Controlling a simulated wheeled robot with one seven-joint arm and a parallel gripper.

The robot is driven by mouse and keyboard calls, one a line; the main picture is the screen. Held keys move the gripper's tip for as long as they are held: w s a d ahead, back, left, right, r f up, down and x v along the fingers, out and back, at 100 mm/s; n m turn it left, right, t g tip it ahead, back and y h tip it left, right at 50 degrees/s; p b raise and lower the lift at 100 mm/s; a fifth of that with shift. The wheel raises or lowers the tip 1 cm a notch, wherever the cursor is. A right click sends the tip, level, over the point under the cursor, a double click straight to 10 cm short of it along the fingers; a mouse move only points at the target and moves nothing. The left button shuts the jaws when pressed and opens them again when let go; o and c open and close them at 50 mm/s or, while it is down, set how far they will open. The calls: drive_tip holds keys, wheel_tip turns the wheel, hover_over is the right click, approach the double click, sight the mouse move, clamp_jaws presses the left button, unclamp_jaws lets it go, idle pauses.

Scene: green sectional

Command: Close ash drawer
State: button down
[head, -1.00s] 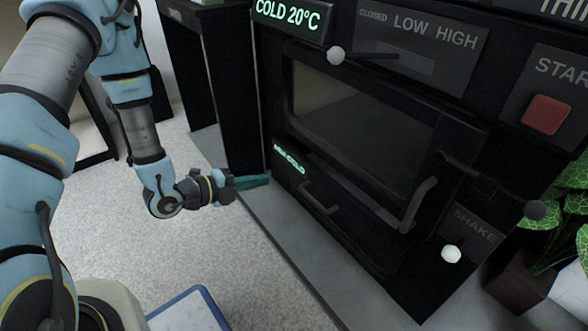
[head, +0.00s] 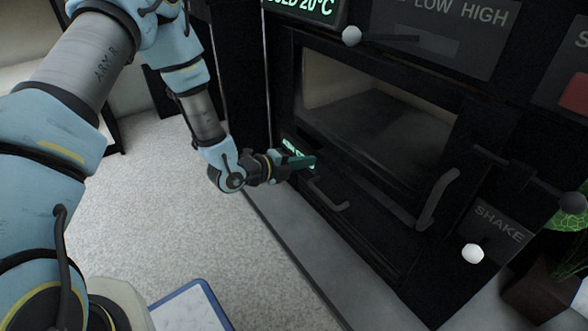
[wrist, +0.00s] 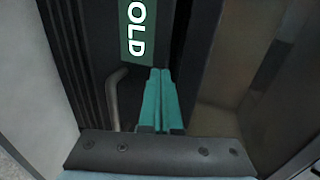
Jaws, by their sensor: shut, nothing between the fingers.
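The ash drawer (head: 345,215) is the low black front under the glass door of the black stove, with a bent grey handle (head: 328,195). Its green-lit label (head: 291,147) is partly hidden behind my gripper. My gripper (head: 313,162) is shut and empty, its teal fingers at the drawer's left end, just above and left of the handle. In the wrist view the fingertips (wrist: 162,71) are beside the label (wrist: 137,30), with the handle (wrist: 113,95) to their left. I cannot tell whether the fingertips touch the front or how far out the drawer stands.
The stove's glass door (head: 375,115) and its grey door handle (head: 438,200) are above and right of the drawer. A white shake knob (head: 473,254) is at lower right. A grey hearth slab (head: 290,250) runs along the base.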

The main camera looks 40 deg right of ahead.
sight(322, 156)
drive_tip(key=shift+d, duration=0.3)
drive_tip(key=d, duration=0.4)
drive_tip(key=shift+s+d+b, duration=0.15)
drive_tip(key=shift+s+b, duration=0.05)
drive_tip(key=shift+b, duration=0.15)
drive_tip(key=shift+d+r, duration=0.15)
drive_tip(key=shift+d, duration=0.1)
